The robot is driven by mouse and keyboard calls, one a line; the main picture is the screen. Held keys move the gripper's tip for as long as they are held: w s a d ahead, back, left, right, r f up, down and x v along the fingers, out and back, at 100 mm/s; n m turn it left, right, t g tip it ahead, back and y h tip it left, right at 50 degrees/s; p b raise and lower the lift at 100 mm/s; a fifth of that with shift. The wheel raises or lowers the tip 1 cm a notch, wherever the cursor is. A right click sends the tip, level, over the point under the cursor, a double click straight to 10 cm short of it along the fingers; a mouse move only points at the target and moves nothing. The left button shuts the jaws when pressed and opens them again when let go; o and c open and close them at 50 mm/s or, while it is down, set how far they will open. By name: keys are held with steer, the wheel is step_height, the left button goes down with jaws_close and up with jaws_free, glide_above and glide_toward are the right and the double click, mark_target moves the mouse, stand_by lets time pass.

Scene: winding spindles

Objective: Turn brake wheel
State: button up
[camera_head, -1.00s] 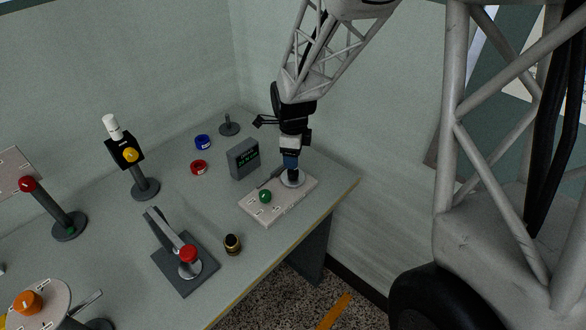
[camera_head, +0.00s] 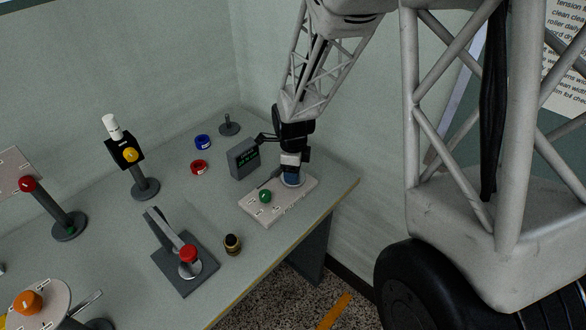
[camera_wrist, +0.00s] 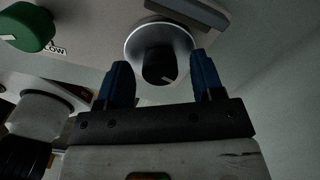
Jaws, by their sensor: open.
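The wheel on the pale panel (camera_head: 265,212) is a silver disc (camera_wrist: 186,43) with a black hub (camera_wrist: 158,66) bearing a white mark. I take it for the brake wheel; no label for it is readable. My gripper (camera_wrist: 162,64) is open, one blue finger on each side of the hub, pointing at the disc. I cannot tell whether the fingers touch it. In the head view my gripper (camera_head: 291,180) is low over the panel's far right part and hides most of the disc.
A green knob (camera_head: 265,197) sits on the same panel, left of my gripper. A grey display box (camera_head: 243,158) stands close behind it. A red-knobbed lever (camera_head: 188,253) and a dark, gold-banded cylinder (camera_head: 232,244) are nearer. The table's right edge is close.

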steer(key=c, duration=0.9)
steer(key=shift+n, duration=0.3)
